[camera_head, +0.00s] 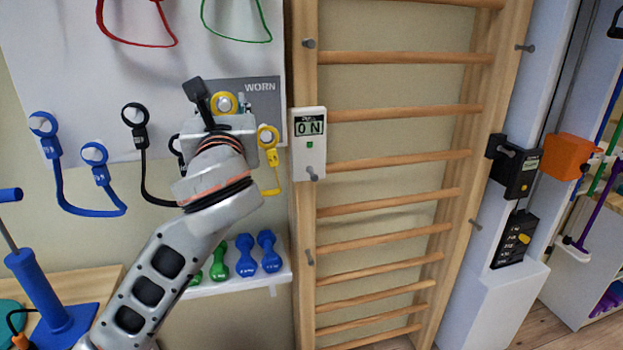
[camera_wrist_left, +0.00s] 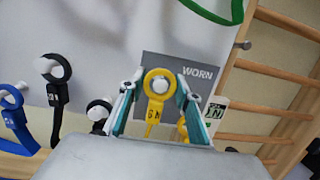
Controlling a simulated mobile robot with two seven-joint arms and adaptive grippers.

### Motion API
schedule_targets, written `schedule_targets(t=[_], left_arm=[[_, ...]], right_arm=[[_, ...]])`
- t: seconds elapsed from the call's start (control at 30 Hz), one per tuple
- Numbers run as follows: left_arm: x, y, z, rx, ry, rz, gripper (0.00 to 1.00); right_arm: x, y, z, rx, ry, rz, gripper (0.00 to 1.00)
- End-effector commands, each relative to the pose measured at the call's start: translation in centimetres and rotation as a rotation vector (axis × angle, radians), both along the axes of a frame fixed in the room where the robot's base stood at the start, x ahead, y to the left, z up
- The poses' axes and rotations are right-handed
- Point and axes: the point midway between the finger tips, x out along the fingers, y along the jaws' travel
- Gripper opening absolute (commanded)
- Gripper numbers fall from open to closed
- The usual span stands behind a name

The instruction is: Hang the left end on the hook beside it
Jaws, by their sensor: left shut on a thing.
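The yellow band's left end is a ring with a tag, seen in the head view (camera_head: 223,102) and the left wrist view (camera_wrist_left: 158,82). My left gripper, in the head view (camera_head: 222,112) and the wrist view (camera_wrist_left: 156,108), is shut on this end, with a finger on each side of it. A pale round hook head shows inside the ring; I cannot tell whether the ring is around the hook or in front of it. The band's other end (camera_head: 268,137) hangs on a peg to the right, lower down. My right gripper is out of view.
Behind is a white board with a grey WORN panel (camera_head: 262,88). Black (camera_head: 134,114) and blue (camera_head: 43,124) bands hang on pegs at left. Wooden wall bars (camera_head: 400,112) with a white ON box (camera_head: 309,160) stand at right. Dumbbells (camera_head: 245,255) sit on a shelf below.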

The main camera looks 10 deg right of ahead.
Motion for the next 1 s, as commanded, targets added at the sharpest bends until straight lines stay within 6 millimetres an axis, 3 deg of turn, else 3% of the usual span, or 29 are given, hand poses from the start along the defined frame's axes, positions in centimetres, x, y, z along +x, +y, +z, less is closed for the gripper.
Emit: schedule_targets(t=[1.0], left_arm=[[1.8, 0.0, -0.1, 0.0, 0.0, 0.0, 0.0]], right_arm=[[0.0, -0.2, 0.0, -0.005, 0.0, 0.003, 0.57]])
